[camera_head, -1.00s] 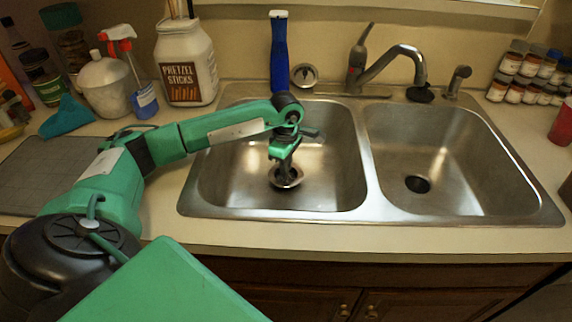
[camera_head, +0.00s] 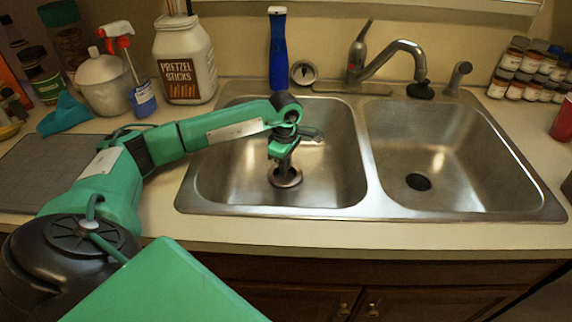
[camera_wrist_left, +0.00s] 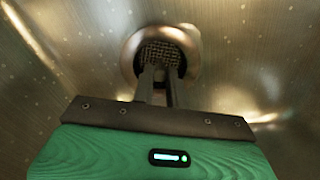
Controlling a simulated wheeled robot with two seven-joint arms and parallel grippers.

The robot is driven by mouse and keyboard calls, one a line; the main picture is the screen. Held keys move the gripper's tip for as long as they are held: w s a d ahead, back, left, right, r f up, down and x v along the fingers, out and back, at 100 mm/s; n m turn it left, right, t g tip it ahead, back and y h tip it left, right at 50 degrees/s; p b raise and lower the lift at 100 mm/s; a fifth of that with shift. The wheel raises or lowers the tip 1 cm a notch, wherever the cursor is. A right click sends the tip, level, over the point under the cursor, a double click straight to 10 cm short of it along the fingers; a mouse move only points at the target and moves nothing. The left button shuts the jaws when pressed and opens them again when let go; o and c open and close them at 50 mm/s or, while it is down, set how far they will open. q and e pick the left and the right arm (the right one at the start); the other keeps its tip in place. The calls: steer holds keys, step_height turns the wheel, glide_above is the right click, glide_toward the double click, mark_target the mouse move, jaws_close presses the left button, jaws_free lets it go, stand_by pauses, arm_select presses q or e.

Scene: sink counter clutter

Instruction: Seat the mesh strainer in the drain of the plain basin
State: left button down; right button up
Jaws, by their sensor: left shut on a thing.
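The mesh strainer (camera_head: 287,183), a round metal cup with a wide shiny rim, is low in the left basin (camera_head: 226,180). My left gripper (camera_head: 284,168) points down and is shut on the strainer's middle. In the left wrist view, the strainer (camera_wrist_left: 161,45) shows its dark mesh inside the rim, with the gripper fingers (camera_wrist_left: 159,78) reaching into it. The left basin's drain is mostly hidden under the strainer, and I cannot tell whether the strainer sits fully in it. My right gripper is not in view.
The right basin (camera_head: 470,170) is empty, with an open dark drain (camera_head: 417,182). The faucet (camera_head: 385,58) stands behind the divider. A round metal piece (camera_head: 304,72) and an upright blue-handled tool (camera_head: 278,55) are behind the left basin. A pretzel jar (camera_head: 185,65) is left of them.

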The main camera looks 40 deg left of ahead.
arm_select(q)
steer(key=shift+s+d+f, duration=0.1)
steer(key=shift+d+f, duration=0.15)
steer(key=shift+f, duration=0.2)
steer(key=shift+s+d+f, duration=0.1)
steer(key=shift+d+f, duration=0.1)
steer(key=shift+f, duration=0.25)
steer(key=c, duration=1.3)
jaws_free()
steer(key=shift+f, duration=0.1)
steer(key=r+p, duration=0.1)
steer(key=r, duration=0.2)
steer(key=r+p, duration=0.2)
steer(key=r, duration=0.1)
steer(key=r+p, duration=0.1)
steer(key=r, duration=0.2)
steer(key=shift+w+a+r+p, duration=0.1)
steer(key=shift+a+r+p, duration=0.05)
steer(key=shift+a+p, duration=0.2)
steer(key=shift+w+a+r, duration=0.1)
steer(key=shift+r, duration=0.15)
